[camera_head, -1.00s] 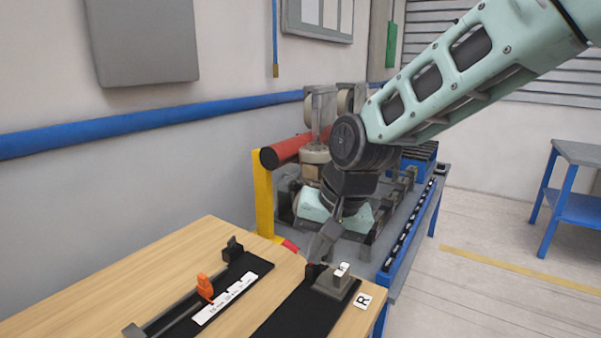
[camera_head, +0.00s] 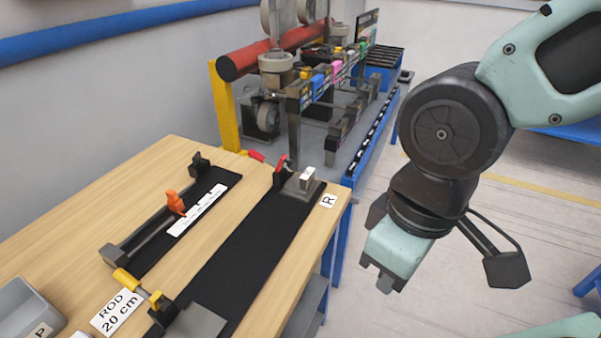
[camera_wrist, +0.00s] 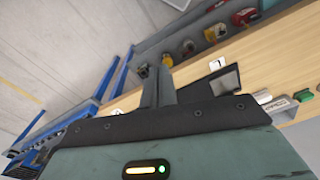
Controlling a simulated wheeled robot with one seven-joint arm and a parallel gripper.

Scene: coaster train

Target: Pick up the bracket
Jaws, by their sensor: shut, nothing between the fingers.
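No part is marked as the bracket, so I cannot tell for sure which one it is. A grey block with a white-topped piece (camera_head: 305,180) sits at the far end of a black mat, beside an R label. My gripper (camera_head: 383,282) hangs off the table's right side in the head view, apart from everything on it. In the wrist view its fingers (camera_wrist: 158,88) are together and empty, with the wooden table beyond them.
The wooden table (camera_head: 150,165) carries a black rod fixture with an orange clamp (camera_head: 175,202), yellow clamps (camera_head: 126,280) and a grey bin (camera_head: 25,310). A machine bench with a red roller (camera_head: 245,62) stands behind. Open floor lies right.

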